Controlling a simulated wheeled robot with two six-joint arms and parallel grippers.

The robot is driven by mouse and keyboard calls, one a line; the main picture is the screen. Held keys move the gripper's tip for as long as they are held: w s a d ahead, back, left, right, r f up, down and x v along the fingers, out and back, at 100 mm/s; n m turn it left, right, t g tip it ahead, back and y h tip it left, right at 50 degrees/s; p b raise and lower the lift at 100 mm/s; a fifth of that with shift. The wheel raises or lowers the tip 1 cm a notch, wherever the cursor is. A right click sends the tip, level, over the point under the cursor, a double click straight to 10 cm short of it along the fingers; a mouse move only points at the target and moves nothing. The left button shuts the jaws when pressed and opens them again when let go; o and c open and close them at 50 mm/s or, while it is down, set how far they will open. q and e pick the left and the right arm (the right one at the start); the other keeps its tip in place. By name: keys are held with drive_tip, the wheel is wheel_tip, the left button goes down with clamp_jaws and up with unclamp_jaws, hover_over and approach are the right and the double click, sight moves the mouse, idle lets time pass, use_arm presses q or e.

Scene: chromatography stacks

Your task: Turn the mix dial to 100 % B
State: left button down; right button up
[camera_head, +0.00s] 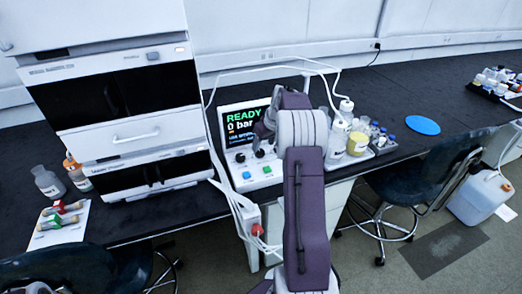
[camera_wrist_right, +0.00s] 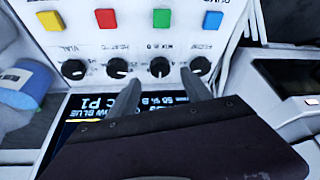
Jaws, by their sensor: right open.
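The mix dial (camera_wrist_right: 160,67) is a black knob on a white panel, under a small label that appears to read MIX % B. In the right wrist view it sits just beyond and between the fingertips of my right gripper (camera_wrist_right: 159,86). The two grey fingers are apart, with nothing held between them. Whether they touch the knob cannot be told. The dial's exact setting is too small to read. In the head view, my right arm reaches to the white control unit (camera_head: 243,177) and hides part of its front. My left gripper is out of view.
Other black dials (camera_wrist_right: 74,69) flank the mix dial closely, with coloured buttons (camera_wrist_right: 105,19) in a row beside them. The unit's screen (camera_head: 238,122) reads READY and 0 bar. Bottles (camera_head: 358,143) stand right of the unit, and a stacked instrument (camera_head: 127,130) stands left.

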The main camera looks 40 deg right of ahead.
sight(260, 151)
drive_tip(key=x, duration=0.5)
drive_tip(key=shift+f, duration=0.1)
